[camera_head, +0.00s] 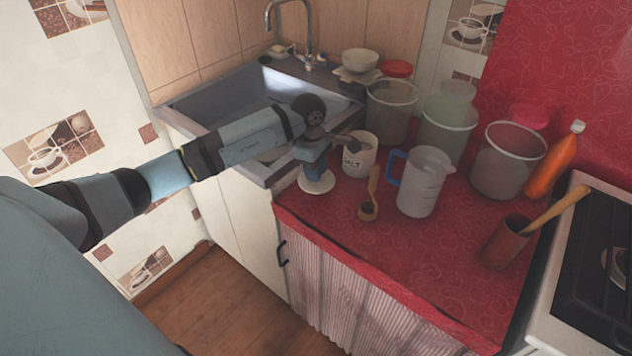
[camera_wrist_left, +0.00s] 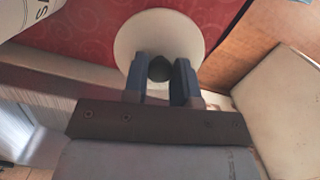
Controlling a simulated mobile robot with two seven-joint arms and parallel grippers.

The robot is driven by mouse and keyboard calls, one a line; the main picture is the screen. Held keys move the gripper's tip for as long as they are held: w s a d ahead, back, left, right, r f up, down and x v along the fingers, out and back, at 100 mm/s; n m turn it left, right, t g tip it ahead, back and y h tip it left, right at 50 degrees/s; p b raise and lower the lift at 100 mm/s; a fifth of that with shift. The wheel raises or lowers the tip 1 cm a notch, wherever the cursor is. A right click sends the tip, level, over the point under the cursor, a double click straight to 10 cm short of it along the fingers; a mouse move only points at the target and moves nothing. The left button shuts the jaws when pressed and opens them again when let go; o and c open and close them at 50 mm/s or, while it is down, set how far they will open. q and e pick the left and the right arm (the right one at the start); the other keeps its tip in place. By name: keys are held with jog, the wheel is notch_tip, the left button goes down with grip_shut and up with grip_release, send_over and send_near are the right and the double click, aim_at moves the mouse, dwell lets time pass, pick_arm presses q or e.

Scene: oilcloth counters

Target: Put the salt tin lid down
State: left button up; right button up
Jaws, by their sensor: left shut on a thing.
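The salt tin lid (camera_head: 317,184) is a round cream disc with a dark knob. My left gripper (camera_head: 314,170) is shut on the knob from above, near the counter's left front corner by the sink. In the left wrist view the lid (camera_wrist_left: 133,42) shows beyond the two blue fingers of the gripper (camera_wrist_left: 160,72), with the dark knob between them. I cannot tell whether the lid touches the red counter. The salt tin (camera_head: 357,160), a cream pot with dark lettering, stands just right of the gripper; part of its rim is hidden. My right gripper is not in view.
Several tubs line the back. The sink (camera_head: 230,95) is at left. The red counter (camera_head: 330,232) is clear along its front edge.

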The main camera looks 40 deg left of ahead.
pick_arm(q)
jog(key=shift+f, duration=2.15)
jog(key=shift+f, duration=0.1)
jog(key=o, duration=0.9)
